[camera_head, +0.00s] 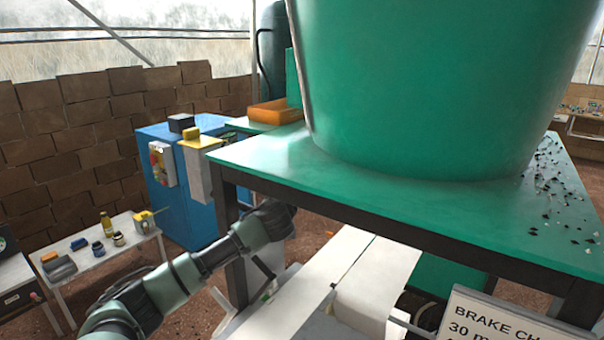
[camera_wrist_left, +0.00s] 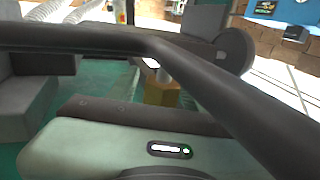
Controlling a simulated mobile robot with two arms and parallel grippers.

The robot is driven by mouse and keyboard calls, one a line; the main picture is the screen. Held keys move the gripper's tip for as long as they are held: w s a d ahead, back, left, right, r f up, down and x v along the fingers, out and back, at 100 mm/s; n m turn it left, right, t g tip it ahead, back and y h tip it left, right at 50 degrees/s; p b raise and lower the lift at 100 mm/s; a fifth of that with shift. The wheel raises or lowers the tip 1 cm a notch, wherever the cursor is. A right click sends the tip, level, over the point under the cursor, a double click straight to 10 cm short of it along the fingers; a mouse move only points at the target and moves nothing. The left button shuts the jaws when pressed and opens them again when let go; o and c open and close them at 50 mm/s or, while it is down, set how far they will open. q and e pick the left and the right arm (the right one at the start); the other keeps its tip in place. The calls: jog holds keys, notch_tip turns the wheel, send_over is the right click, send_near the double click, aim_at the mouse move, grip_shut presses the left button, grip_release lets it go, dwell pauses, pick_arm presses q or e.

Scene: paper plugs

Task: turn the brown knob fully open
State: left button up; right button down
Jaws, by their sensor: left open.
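I cannot pick out the brown knob in either view. My left arm (camera_head: 190,272) comes in from the lower left in the head view and reaches the near left side of the green table (camera_head: 270,160), below its top. Its far end is dark and close to the table leg. In the left wrist view, dark bars and a pale green casing with a small lit indicator fill much of the picture. A small yellow-brown block (camera_wrist_left: 161,92) shows behind the dark bar, partly hidden. My left gripper is open; its fingertips are not clearly made out. My right gripper is not in view.
A large green tub (camera_head: 440,80) stands on the green table. A white machine part (camera_head: 370,280) and a brake sign (camera_head: 500,318) are below its front edge. A blue cabinet (camera_head: 180,190) with yellow and grey fittings stands behind, and a low white bench (camera_head: 100,260) at left.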

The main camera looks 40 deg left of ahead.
pick_arm(q)
jog(key=shift+s, duration=0.1)
grip_shut()
jog(key=shift+s+a+n+g+y+b, duration=0.25)
jog(key=shift+s+n+g+y+b, duration=0.15)
jog(key=shift+n+g+y+b, duration=1.55)
jog(key=shift+s+a+n+g+y+b, duration=0.3)
jog(key=shift+n+g+y+b, duration=1)
jog(key=shift+n+g+b, duration=1.15)
jog(key=shift+s+a+n+g+y+b, duration=0.15)
jog(key=shift+s+n+g+y+b, duration=0.3)
jog(key=shift+n+g+y+b, duration=1.8)
jog(key=shift+r+m+g+h, duration=0.1)
jog(key=shift+m+g+h, duration=0.5)
jog(key=shift+g, duration=0.45)
grip_release()
jog(key=shift+b, duration=0.3)
